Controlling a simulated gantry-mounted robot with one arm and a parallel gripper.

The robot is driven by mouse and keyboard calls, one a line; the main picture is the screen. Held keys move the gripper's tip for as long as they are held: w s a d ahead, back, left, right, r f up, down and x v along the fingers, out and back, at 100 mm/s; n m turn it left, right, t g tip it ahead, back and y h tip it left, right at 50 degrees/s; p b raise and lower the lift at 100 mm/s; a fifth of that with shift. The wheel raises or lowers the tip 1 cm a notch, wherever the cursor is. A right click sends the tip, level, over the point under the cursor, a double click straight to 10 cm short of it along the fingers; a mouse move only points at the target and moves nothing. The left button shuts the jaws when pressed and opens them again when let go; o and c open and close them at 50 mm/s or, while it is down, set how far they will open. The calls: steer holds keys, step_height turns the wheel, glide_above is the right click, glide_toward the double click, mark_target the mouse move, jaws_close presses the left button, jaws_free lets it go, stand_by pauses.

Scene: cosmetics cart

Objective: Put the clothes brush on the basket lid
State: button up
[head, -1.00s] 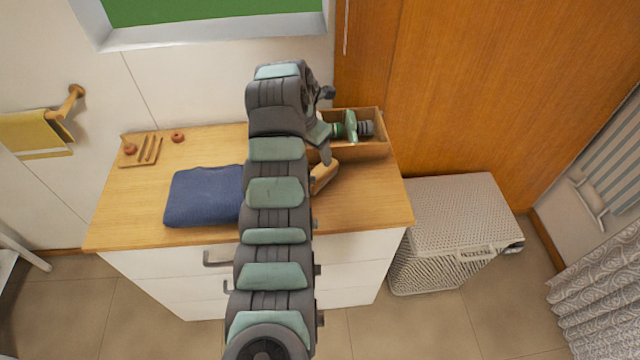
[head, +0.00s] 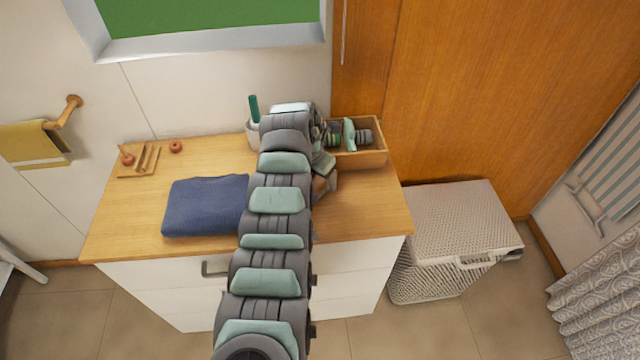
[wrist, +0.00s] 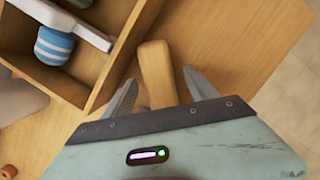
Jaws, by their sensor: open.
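The clothes brush shows in the wrist view as a light wooden piece (wrist: 157,72) on the wooden top, between the spread fingers of my gripper (wrist: 159,88). The fingers stand apart on either side of it, and its near end is hidden behind the gripper body. In the head view the gripper (head: 327,180) covers most of the brush, in front of the open box. The basket lid (head: 460,215) is a pale woven surface on the basket right of the dresser, with nothing on it.
The wooden box (head: 362,158) with a green-and-white item and rolled items stands just behind the gripper. A folded blue towel (head: 203,207) lies to the left on the dresser top (head: 365,215). A cup (head: 253,130) with a green handle stands at the back.

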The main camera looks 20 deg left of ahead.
steer(key=shift+b+x, duration=1.05)
steer(key=shift+x, duration=0.15)
steer(key=shift+c, duration=0.6)
jaws_close()
